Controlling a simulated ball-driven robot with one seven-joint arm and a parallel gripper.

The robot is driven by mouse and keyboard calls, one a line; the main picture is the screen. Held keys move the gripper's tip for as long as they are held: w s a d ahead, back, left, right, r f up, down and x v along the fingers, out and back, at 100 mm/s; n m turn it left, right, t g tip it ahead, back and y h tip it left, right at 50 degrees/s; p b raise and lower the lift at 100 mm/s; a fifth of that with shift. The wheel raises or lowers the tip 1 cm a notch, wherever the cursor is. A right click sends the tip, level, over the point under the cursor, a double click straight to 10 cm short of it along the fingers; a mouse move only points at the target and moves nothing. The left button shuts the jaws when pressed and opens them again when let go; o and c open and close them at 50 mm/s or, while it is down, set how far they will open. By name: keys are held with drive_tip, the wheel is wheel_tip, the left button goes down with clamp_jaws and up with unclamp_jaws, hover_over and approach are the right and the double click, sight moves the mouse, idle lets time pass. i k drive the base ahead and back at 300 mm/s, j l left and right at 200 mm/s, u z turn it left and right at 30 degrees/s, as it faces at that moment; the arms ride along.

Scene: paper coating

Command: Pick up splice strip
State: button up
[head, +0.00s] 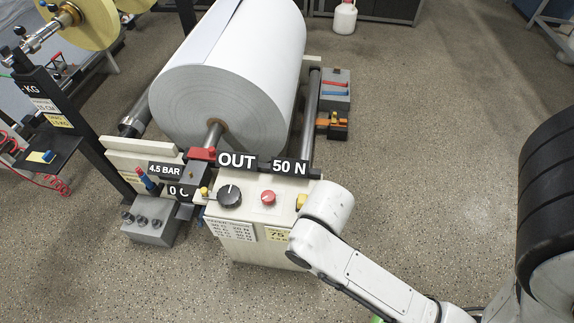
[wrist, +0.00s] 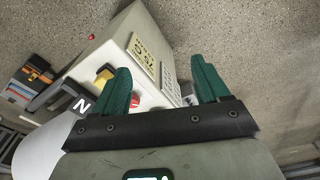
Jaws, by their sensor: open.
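I cannot tell for certain which item is the splice strip. A small blue and yellow piece (head: 46,156) lies on a black shelf (head: 33,167) at the left of the head view. Thin red (head: 335,83) and blue (head: 334,94) bars lie in a grey holder right of the paper roll. My gripper (wrist: 162,82) shows in the wrist view with two green fingers spread wide and nothing between them. It faces the control console and the floor beside it. In the head view my arm reaches to the console's right corner, and the fingers do not show.
The console (head: 255,235) has a black knob (head: 229,196) and a red button (head: 268,197). A large white paper roll (head: 235,75) stands behind it. An orange and black item (head: 331,123) sits beside the grey holder. A grey box (head: 150,222) stands left.

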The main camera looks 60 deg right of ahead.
sight(324, 81)
drive_tip(key=z, duration=1.95)
